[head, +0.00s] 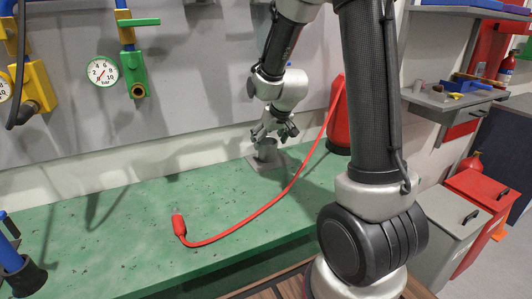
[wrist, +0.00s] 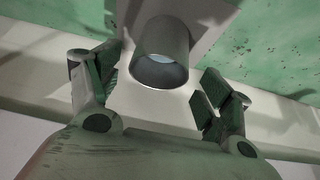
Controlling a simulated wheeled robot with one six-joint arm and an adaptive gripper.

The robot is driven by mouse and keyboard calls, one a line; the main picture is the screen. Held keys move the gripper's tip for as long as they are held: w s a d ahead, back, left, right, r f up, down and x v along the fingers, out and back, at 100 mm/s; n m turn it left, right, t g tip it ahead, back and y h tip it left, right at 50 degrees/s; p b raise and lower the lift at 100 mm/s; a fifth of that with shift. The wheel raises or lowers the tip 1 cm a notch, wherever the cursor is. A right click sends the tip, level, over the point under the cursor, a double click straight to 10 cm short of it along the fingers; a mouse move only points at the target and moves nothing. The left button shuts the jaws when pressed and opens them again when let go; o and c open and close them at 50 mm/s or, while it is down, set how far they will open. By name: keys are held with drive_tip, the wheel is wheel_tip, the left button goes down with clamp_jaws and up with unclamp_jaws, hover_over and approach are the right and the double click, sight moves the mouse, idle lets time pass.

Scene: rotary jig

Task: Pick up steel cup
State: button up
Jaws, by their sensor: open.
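The steel cup (head: 266,148) is a small grey cylinder standing on a grey square plate (head: 252,161) on the green bench. In the wrist view the cup (wrist: 160,58) shows its open round mouth, and the plate (wrist: 206,22) lies around its base. My gripper (head: 273,131) is just above the cup in the head view. In the wrist view my gripper (wrist: 156,84) is open, with one finger to each side of the cup and gaps between. Neither finger appears to touch it.
The green bench (head: 110,240) is mostly clear. A red hose (head: 262,208) with a red end fitting crosses it, close right of the plate. A red container (head: 340,120) stands behind to the right. A wall panel with gauges and valves (head: 103,71) rises behind.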

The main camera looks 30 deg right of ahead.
sight(267, 143)
drive_tip(key=x, duration=0.3)
drive_tip(key=shift+w+f, duration=0.1)
drive_tip(key=c, duration=1.2)
